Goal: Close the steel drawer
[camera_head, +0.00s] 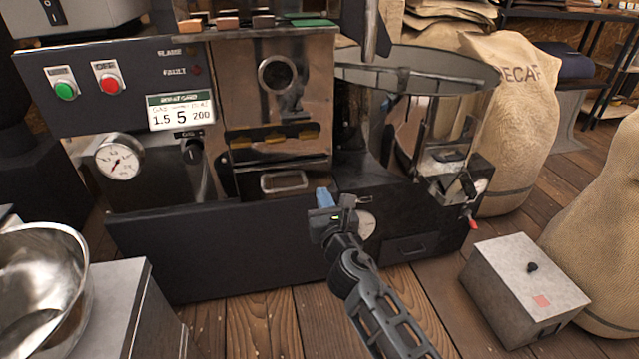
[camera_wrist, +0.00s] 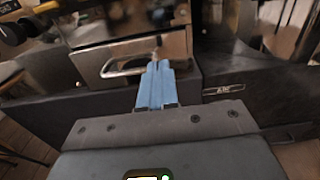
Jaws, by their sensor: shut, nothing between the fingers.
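The steel drawer (camera_head: 284,182) is a small metal front with a bright handle, low in the middle of the roasting machine. In the wrist view the drawer front (camera_wrist: 162,46) fills the upper middle, with its curved handle (camera_wrist: 122,70) left of my fingertips. I cannot tell how far the drawer stands out. My gripper (camera_head: 323,192) has blue fingers, pressed together and empty, just right of the drawer in the head view. In the wrist view the fingertips (camera_wrist: 158,65) overlap the drawer front beside the handle's right end. Contact cannot be made out.
The machine's black base (camera_head: 220,250) runs below the drawer. A round cooling drum (camera_head: 420,70) stands to the right. A grey box (camera_head: 525,285) and burlap sacks (camera_head: 510,110) are farther right. A metal bowl (camera_head: 40,285) is at lower left.

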